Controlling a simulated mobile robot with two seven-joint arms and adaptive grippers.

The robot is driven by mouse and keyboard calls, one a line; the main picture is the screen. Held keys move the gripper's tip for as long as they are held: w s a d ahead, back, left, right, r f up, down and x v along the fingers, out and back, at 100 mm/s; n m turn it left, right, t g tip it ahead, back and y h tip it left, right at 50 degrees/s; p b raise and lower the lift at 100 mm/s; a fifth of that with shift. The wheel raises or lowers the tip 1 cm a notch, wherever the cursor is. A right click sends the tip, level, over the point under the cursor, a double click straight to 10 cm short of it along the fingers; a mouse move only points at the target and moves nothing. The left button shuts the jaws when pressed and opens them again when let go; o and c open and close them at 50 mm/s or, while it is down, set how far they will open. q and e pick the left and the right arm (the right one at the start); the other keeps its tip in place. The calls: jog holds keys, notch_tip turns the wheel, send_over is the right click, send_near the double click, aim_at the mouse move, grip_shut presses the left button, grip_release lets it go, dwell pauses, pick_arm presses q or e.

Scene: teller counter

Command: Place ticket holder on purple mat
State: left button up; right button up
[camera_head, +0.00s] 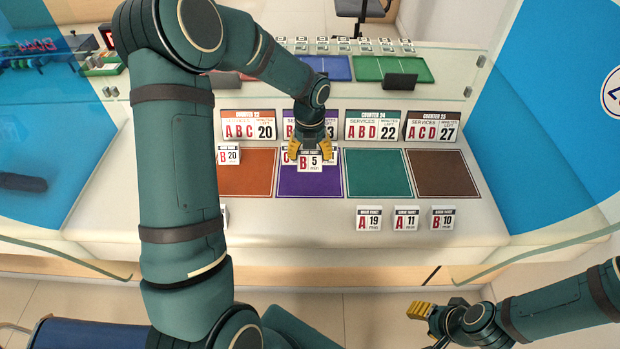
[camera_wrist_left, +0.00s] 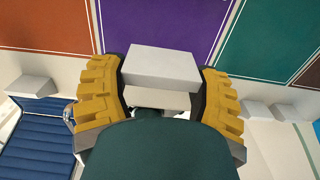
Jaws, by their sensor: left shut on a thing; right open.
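My left gripper (camera_head: 312,147) is shut on a white ticket holder (camera_head: 310,161) marked B 5. In the head view the holder is in front of the purple mat (camera_head: 311,188). In the left wrist view the holder (camera_wrist_left: 161,65) sits between the yellow fingers, with the purple mat (camera_wrist_left: 160,30) behind it. I cannot tell whether the holder touches the mat. Part of another ticket holder shows behind the held one, mostly hidden. My right gripper (camera_head: 421,310) is open and empty, low at the right, away from the counter top.
An orange mat (camera_head: 246,173) lies left of the purple one; teal (camera_head: 379,174) and brown (camera_head: 440,172) mats lie right. Ticket holders A 19 (camera_head: 369,219), A 11 (camera_head: 405,219) and B 10 (camera_head: 442,218) stand along the front. Counter signs stand behind the mats.

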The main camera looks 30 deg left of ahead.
aim_at(310, 152)
pick_arm(q)
notch_tip(310, 152, down, 8)
jog(key=shift+r+b, duration=0.2)
jog(key=shift+b, duration=0.65)
jog(key=shift+r, duration=0.1)
jog(key=o, duration=1.2)
jog(key=shift+f, duration=0.2)
notch_tip(310, 152, up, 12)
jog(key=p, duration=0.3)
jog(key=shift+r, duration=0.2)
jog(key=shift+f, duration=0.1)
